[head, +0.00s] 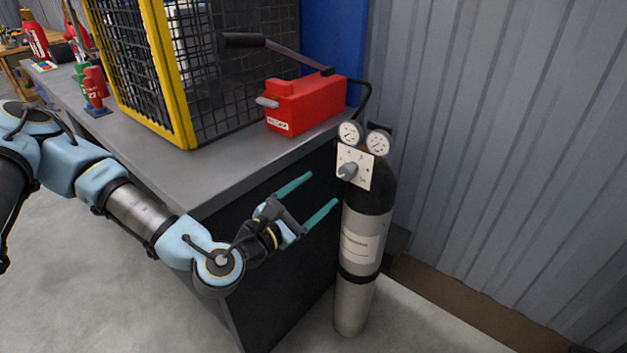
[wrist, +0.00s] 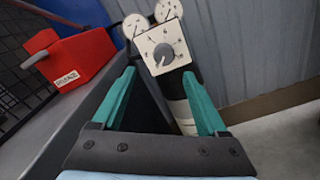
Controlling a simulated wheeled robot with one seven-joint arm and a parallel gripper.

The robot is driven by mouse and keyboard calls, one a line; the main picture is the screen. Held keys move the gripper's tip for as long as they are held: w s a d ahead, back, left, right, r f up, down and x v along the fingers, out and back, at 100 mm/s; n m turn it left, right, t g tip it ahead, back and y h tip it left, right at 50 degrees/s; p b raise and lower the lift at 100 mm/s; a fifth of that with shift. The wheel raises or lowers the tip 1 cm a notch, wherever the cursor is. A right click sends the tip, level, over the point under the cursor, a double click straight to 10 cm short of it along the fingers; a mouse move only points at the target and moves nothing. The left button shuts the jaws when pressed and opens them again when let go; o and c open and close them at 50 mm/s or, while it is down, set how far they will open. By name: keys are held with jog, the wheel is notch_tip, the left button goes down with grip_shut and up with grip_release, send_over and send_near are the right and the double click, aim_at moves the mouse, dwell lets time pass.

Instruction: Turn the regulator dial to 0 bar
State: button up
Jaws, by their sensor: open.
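The regulator dial (head: 348,171) is a grey knob on a pale square plate (head: 365,160) with marks around it. It sits below two round gauges (head: 350,134) at the top of a gas cylinder (head: 360,255) with a black shoulder and a silver body. In the wrist view the dial (wrist: 163,54) shows ahead, between and beyond my fingertips. The marks are too small to read, so its setting is unclear. My gripper (head: 324,190) has two teal fingers spread wide. It is empty and apart from the dial, to its left and lower in the head view.
A grey-topped bench (head: 210,170) stands left of the cylinder. On it are a red box with a lever (head: 305,103), a yellow-framed mesh cage (head: 185,125) and small red and green extinguishers. A corrugated wall (head: 500,130) closes the right. The floor in front is clear.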

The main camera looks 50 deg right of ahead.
jog(key=shift+s+a+p, duration=0.35)
jog(key=shift+a+p, duration=0.1)
jog(key=shift+p, duration=0.45)
